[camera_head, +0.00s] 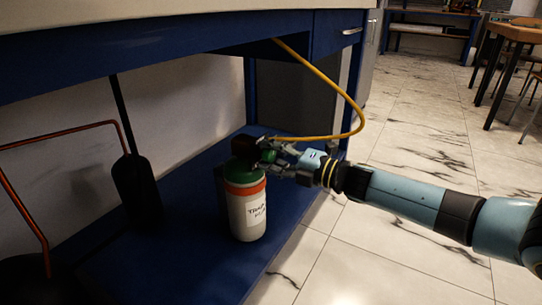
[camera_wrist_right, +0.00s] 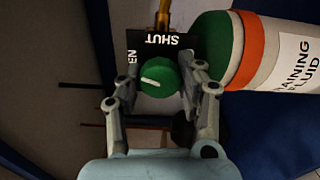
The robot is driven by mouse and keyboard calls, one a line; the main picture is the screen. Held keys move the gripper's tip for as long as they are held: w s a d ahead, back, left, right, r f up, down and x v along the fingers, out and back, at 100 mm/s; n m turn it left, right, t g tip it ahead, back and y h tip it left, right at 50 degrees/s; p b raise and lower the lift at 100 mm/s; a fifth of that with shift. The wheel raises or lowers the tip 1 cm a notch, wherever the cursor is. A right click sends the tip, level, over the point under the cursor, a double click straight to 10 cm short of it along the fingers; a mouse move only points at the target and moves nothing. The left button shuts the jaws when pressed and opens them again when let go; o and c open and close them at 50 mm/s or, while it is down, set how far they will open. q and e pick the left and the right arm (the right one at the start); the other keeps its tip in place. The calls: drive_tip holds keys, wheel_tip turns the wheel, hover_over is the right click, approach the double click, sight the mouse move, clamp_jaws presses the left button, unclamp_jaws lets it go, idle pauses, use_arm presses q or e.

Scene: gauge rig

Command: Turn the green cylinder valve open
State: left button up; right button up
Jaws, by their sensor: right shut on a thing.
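The cylinder (camera_head: 247,217) stands upright on the blue lower shelf, white with an orange band, a green shoulder and a paper label. Its round green valve knob (camera_wrist_right: 158,76) has a white pointer line that lies nearly level, its outer end toward the left in the right wrist view. Behind it a black plate (camera_wrist_right: 150,45) reads "SHUT" at the top and "EN" at the left, its other letters hidden. My right gripper (camera_wrist_right: 157,82) is shut on the knob, one finger on each side; it also shows in the head view (camera_head: 280,160). My left gripper is not in view.
A yellow hose (camera_head: 357,105) runs from the valve in a loop up under the bench. A black object (camera_head: 136,188) and red-orange tubing (camera_head: 28,220) stand at the left. The bench top (camera_head: 180,15) hangs over the shelf.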

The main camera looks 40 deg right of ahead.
drive_tip(key=n, duration=0.2)
drive_tip(key=shift+f+n, duration=0.15)
drive_tip(key=shift+n, duration=0.25)
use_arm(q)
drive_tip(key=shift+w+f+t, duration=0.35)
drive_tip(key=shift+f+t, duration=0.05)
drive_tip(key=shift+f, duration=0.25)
use_arm(e)
drive_tip(key=shift+n, duration=0.6)
drive_tip(key=o, duration=1.2)
drive_tip(key=shift+c, duration=0.2)
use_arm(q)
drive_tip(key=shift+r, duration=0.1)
use_arm(e)
drive_tip(key=shift+s, duration=0.1)
drive_tip(key=v, duration=1.2)
